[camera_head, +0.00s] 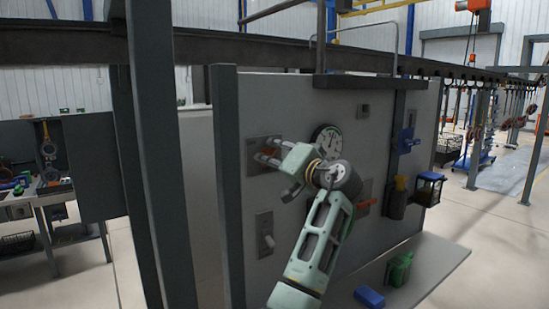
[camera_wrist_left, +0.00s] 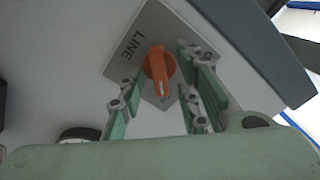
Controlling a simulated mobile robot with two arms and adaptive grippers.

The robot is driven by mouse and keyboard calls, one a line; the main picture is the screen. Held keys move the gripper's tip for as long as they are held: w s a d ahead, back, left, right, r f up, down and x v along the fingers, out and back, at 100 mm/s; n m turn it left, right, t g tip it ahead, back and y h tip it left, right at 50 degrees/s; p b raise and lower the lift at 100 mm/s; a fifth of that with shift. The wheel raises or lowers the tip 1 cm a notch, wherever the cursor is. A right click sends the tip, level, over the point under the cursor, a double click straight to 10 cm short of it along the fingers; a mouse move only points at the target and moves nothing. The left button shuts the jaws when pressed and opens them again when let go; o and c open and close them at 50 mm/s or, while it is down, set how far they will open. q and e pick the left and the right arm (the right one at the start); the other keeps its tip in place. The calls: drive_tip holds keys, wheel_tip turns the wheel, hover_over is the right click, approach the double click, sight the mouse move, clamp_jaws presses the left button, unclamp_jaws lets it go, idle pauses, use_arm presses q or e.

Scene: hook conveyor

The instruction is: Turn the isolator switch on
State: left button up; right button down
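The isolator switch is an orange rotary knob (camera_wrist_left: 160,72) with a white mark, on a grey plate (camera_wrist_left: 135,30) lettered "LINE". In the wrist view the mark is at the knob's lower end. In the head view the knob (camera_head: 270,151) shows small on the upright grey panel, partly covered by my fingers. My left gripper (camera_head: 266,151) is at the plate, fingers spread. In the left wrist view its two fingers stand on either side of the knob, with a visible gap to each side. My right gripper is not in view.
The grey panel (camera_head: 295,100) also carries a round gauge (camera_head: 328,139), a lever switch plate (camera_head: 265,235) and a blue device (camera_head: 405,141). A blue block (camera_head: 369,297) and a green object (camera_head: 400,269) sit on the ledge below. A dark post (camera_head: 160,150) stands left of the panel.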

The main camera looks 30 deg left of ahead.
use_arm(q)
drive_tip(key=v, duration=1.2)
